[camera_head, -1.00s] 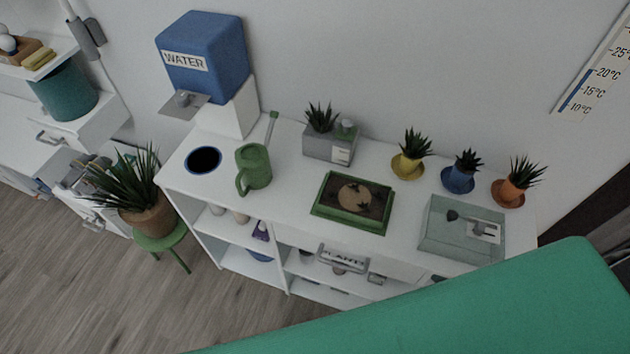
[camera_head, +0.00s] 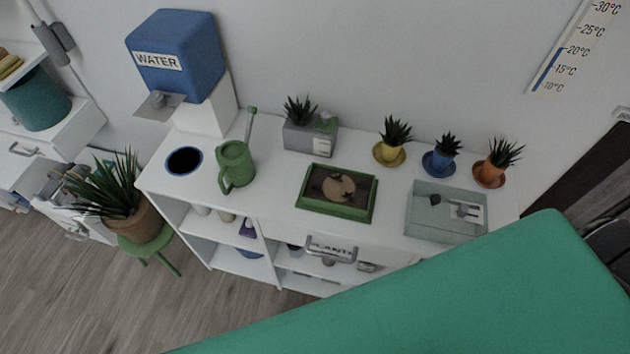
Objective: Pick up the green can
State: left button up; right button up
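The green can (camera_head: 236,163) is a watering can with a handle and a long thin spout that rises toward the back right. It stands upright on the top of the white shelf desk (camera_head: 270,205), right of a dark round opening with a blue rim (camera_head: 184,161). Nothing touches the can from above. Neither of my grippers shows in the head view, so their state is hidden.
A blue water tank (camera_head: 178,58) stands behind the can. A green-framed tray (camera_head: 337,193), a grey planter (camera_head: 311,135), a clear box (camera_head: 446,212) and small potted plants stand to the right. A large green surface (camera_head: 440,300) covers the lower right.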

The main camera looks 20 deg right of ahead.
aim_at(234, 158)
jog(key=k+l+z, duration=0.15)
jog(key=l, duration=0.35)
jog(key=k+l+z, duration=0.1)
jog(key=l, duration=0.35)
jog(key=k+l+z, duration=0.15)
jog(key=l, duration=0.4)
